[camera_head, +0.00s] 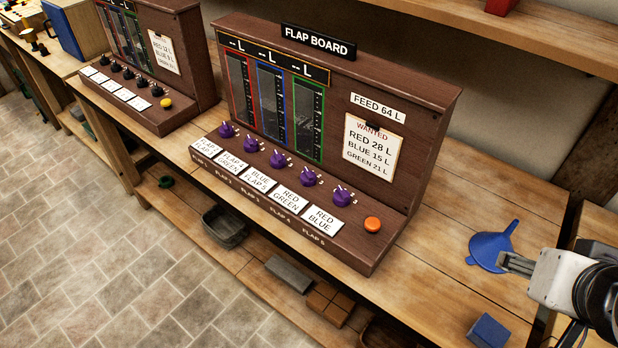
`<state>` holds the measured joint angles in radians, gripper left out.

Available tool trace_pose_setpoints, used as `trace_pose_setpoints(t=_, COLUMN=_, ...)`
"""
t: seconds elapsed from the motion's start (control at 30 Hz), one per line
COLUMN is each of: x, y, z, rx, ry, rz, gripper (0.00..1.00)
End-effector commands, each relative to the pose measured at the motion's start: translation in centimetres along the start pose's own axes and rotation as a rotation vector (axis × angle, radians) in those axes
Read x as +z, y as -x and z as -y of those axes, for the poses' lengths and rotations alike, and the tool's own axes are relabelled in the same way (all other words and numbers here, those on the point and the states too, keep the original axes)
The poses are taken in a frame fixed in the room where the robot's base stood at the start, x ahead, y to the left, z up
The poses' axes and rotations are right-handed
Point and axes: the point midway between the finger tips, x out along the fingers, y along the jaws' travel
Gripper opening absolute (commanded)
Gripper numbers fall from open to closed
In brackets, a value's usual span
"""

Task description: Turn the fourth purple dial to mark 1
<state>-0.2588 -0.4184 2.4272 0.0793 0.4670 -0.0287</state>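The flap board (400,92) is a brown panel with a row of several purple dials on its sloped front. The fourth purple dial from the left (308,178) stands above a white card reading RED GREEN (289,200), with FLAP 4 printed below. Small white marks sit around its upper side; their numbers and its exact setting are too small to read. The fifth purple dial (342,197) is just right of it. My gripper (510,264) is at the right, by the blue funnel, well apart from the dials. Its finger opening is not clear.
An orange button (373,224) is right of the dials. A blue funnel (492,246) and a blue block (488,331) lie on the wooden bench (440,262). A second panel (190,60) stands at left. A shelf (520,38) overhangs the back right.

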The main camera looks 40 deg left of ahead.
Motion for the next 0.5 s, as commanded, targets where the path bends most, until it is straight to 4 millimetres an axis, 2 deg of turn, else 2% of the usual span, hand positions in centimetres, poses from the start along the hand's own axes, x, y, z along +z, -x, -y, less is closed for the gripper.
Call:
trace_pose_setpoints(t=0.3, x=-3.9, y=-5.1, z=5.8, rx=-0.089, ry=0.079, rz=-0.078, gripper=0.45)
trace_pose_setpoints(t=0.5, x=-5.6, y=-8.1, z=9.9, rx=-0.14, ry=0.12, rz=-0.13, gripper=0.45)
